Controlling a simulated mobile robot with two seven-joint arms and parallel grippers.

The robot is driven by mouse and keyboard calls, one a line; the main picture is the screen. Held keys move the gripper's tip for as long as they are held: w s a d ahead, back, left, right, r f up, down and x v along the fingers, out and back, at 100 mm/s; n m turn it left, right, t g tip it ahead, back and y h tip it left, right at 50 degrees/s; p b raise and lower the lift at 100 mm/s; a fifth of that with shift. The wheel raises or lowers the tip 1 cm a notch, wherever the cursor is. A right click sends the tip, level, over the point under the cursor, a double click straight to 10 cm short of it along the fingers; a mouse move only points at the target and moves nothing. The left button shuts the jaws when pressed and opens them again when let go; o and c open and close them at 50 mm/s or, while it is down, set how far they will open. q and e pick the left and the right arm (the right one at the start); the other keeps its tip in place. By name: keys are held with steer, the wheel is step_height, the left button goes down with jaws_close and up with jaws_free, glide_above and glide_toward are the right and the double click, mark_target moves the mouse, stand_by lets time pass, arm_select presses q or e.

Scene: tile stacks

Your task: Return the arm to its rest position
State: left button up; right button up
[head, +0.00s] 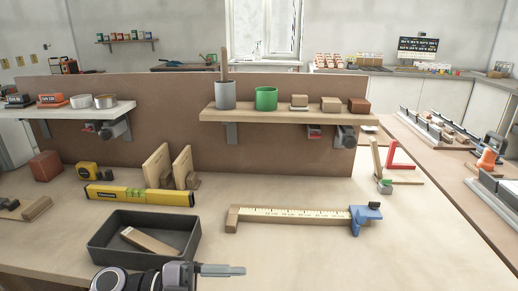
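My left gripper (222,270) shows at the bottom of the head view, with its wrist entering from the lower left edge. Its fingers point right, above the front of the wooden table (320,262), just in front of the dark tray. The fingers are seen nearly edge-on, so whether there is a gap between them cannot be made out. Nothing is visible hanging from them. My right gripper is not in view.
A dark tray (103,247) holding a wooden block (150,241) is close behind the gripper. A measuring rule with a blue end (366,219) lies to the right. A yellow level (140,195) lies behind the tray. The front right tabletop is clear.

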arm_select(q)
steer(key=w+a+f+n+t+y, duration=0.1)
steer(key=a+f+n+t+y, duration=0.9)
steer(key=n+t, duration=0.8)
steer(key=s+a+f+n+g+y, duration=0.2)
steer(key=s+f+n+g, duration=0.1)
steer(key=s+f, duration=0.3)
steer(key=s+a+f+n+g+y, duration=0.3)
steer(key=s+f+g, duration=0.2)
steer(key=f, duration=0.3)
steer(key=shift+s+n, duration=0.3)
steer(key=shift+s, duration=0.15)
